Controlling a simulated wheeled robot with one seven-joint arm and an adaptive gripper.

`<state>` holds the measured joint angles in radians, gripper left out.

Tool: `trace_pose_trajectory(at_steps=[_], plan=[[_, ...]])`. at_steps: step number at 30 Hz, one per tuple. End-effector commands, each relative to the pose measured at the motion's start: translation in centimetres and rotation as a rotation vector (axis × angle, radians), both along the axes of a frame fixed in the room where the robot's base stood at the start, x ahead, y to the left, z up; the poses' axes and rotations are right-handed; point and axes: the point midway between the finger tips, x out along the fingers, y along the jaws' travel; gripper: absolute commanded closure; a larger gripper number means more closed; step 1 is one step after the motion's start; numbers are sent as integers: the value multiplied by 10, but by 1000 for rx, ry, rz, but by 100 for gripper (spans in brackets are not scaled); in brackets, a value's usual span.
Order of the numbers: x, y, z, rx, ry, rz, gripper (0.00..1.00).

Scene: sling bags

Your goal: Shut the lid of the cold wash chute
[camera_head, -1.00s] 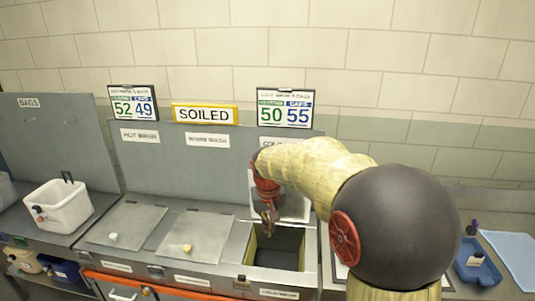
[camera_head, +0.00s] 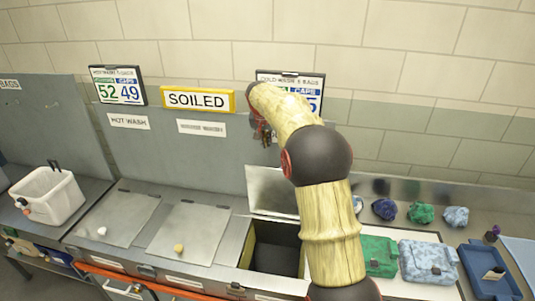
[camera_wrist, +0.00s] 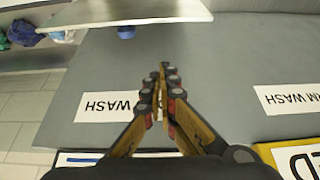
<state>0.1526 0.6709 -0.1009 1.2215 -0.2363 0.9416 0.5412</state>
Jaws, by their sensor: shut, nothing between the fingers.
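The cold wash chute (camera_head: 276,250) is the rightmost of the row, and its opening is uncovered. Its grey lid (camera_head: 271,190) stands raised at the back of the opening. In the wrist view the lid (camera_wrist: 110,12) shows nearly edge-on at the top, with a blue knob (camera_wrist: 126,32) on the side facing the back panel. My gripper (camera_head: 264,135) is above the lid, near the back panel. Its fingers (camera_wrist: 161,72) are together and empty, apart from the lid and knob. My arm hides part of the sign and the chute's right side.
Two closed lids with a white knob (camera_head: 102,230) and a yellow knob (camera_head: 179,248) lie left. A white bin (camera_head: 48,196) stands farther left. Right of my arm are a green bag (camera_head: 380,256), a blue bag (camera_head: 428,262), several rolled items and a blue tray (camera_head: 490,286).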

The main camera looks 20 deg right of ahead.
Motion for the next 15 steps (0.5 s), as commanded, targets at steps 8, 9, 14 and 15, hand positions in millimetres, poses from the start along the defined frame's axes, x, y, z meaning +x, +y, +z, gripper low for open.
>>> trace_pose_trajectory(at_steps=[8, 9, 14, 15], plan=[[14, -11, -38, 1, 5, -2, 100], [16, -13, -44, 0, 5, -2, 100], [26, -19, -69, 1, 6, -1, 100], [29, -21, -74, 0, 3, -1, 100]])
